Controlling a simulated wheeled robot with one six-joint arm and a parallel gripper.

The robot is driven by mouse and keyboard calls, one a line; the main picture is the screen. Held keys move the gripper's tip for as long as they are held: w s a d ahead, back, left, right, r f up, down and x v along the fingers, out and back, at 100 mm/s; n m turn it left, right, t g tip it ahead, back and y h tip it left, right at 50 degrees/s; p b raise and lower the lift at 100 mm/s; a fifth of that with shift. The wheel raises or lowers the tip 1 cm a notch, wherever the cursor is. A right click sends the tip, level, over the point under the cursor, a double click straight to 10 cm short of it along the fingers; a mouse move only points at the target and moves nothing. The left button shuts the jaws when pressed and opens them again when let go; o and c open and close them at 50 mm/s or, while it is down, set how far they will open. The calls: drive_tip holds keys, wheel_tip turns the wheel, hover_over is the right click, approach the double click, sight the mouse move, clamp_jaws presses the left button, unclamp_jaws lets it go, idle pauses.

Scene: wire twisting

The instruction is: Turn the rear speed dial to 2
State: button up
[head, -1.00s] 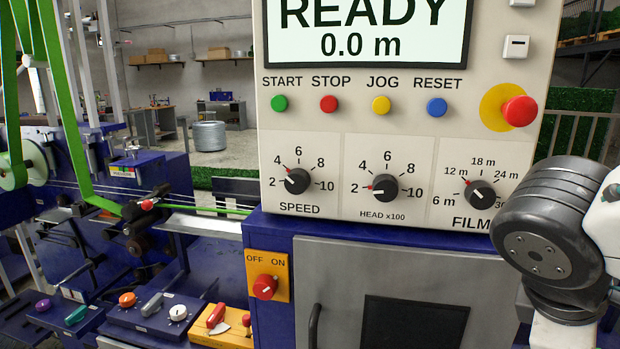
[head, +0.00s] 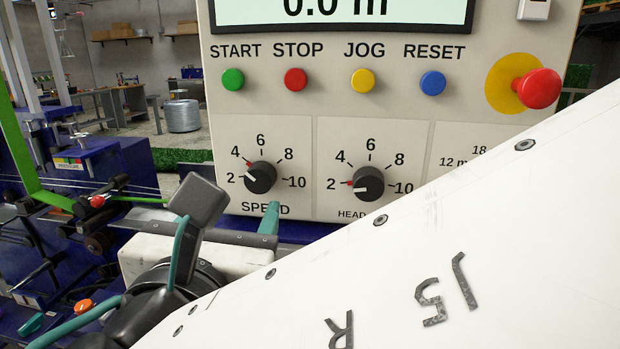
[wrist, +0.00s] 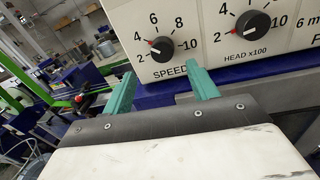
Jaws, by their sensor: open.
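The speed dial (head: 260,177) is a black round knob on the cream panel, with numbers 2 to 10 around it. A red mark shows between 2 and 4 at its left side, with a white line on the knob. In the wrist view the dial (wrist: 161,49) sits just beyond my gripper (wrist: 162,80). My gripper's two teal fingers are spread apart and empty, below the dial and not around it. In the head view one teal finger (head: 268,221) shows below the SPEED label; my white arm hides much of the rest.
The HEAD x100 dial (head: 369,183) is close on the right. Green, red, yellow and blue buttons sit above, and a red emergency knob (head: 538,88) is at upper right. A blue ledge (wrist: 150,94) runs below the panel. A green strip (head: 40,190) and machinery stand left.

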sight(258, 181)
drive_tip(key=w, duration=0.7)
drive_tip(key=shift+w+d, duration=0.25)
drive_tip(key=shift+w, duration=0.1)
drive_tip(key=c, duration=1)
